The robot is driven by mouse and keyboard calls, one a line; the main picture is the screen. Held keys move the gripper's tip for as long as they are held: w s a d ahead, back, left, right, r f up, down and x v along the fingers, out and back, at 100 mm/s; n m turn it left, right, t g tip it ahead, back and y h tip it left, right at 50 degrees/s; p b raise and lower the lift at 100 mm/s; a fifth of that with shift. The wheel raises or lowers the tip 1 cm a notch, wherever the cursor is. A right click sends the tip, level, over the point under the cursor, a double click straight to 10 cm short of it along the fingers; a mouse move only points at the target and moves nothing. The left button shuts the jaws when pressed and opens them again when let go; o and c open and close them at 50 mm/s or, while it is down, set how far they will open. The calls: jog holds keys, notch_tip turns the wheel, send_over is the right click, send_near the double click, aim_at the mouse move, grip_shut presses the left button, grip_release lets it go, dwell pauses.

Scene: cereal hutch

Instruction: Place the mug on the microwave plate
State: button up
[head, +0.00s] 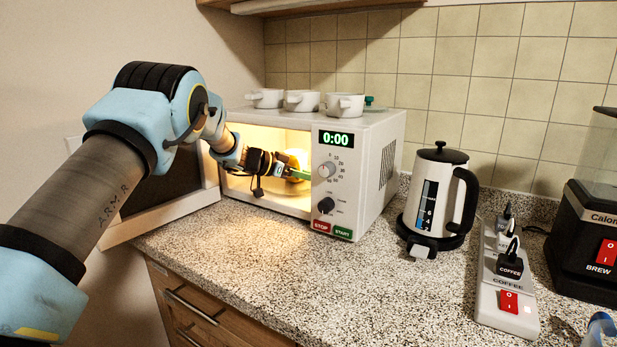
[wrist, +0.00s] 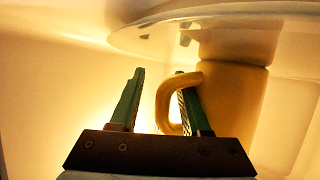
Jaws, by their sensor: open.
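The mug (wrist: 235,105) is inside the lit microwave (head: 365,160) and shows in the head view (head: 297,157), partly hidden by my gripper. In the wrist view, which looks upside down, its base meets the clear glass microwave plate (wrist: 150,36), with what looks like its reflection beyond. The mug seems upright on the plate. My gripper (wrist: 160,95) reaches through the open door and is open, with green fingers. The mug's handle lies between the fingers, and the right finger appears to pass through the handle loop. Contact with the handle cannot be told.
The microwave door (head: 150,190) is swung open to the left. Several white cups (head: 303,101) stand on top. A kettle (head: 436,195), a power strip (head: 505,275) and a coffee maker (head: 590,230) are to the right. The counter (head: 330,285) in front is clear.

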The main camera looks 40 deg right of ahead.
jog(key=shift+w+r, duration=0.1)
jog(key=b+v, duration=0.2)
jog(key=v, duration=0.5)
jog(key=shift+a+r, duration=0.1)
jog(key=shift+a, duration=0.1)
jog(key=shift+w, duration=0.1)
